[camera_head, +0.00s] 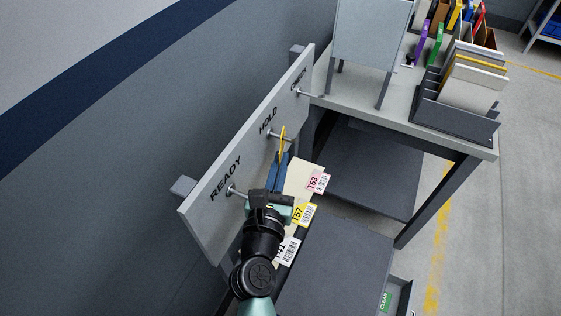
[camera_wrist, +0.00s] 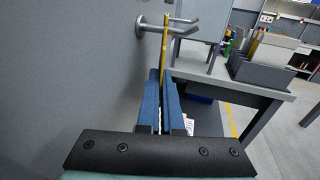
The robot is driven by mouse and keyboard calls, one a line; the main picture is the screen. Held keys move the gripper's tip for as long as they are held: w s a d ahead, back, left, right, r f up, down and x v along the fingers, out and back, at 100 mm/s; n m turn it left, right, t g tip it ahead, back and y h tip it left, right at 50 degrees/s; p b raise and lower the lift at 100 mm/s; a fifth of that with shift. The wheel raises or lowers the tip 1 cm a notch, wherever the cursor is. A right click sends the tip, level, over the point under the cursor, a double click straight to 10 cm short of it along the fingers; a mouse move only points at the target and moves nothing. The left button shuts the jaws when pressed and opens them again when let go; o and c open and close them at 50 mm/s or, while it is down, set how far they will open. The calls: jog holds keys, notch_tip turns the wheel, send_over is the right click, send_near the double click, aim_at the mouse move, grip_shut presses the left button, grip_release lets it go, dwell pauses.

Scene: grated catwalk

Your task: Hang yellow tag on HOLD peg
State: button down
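The yellow tag (camera_head: 283,139) stands upright and nearly edge-on between the blue fingers of my gripper (camera_head: 279,170). It also shows in the wrist view (camera_wrist: 165,48), rising from the fingertips (camera_wrist: 163,80). My gripper is shut on its lower part. The HOLD peg (camera_head: 273,134) sticks out from the grey board (camera_head: 211,203) below the word HOLD. The tag's upper part overlaps the peg (camera_wrist: 149,30) in both views. I cannot tell whether the peg passes through the tag's hole, as the hole is not visible edge-on.
The READY peg (camera_head: 234,192) is nearer me, and another peg (camera_head: 302,93) is farther along the board; both look empty. A grey table (camera_head: 395,123) stands at the back right.

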jog(key=c, duration=1.5)
grip_release()
jog(key=shift+c, duration=0.2)
jog(key=o, duration=0.5)
jog(key=shift+o, duration=0.2)
jog(key=s+a+b, duration=0.1)
jog(key=s+b, duration=0.1)
jog(key=s, duration=1.1)
jog(key=shift+a+r, duration=0.2)
jog(key=shift+a, duration=0.15)
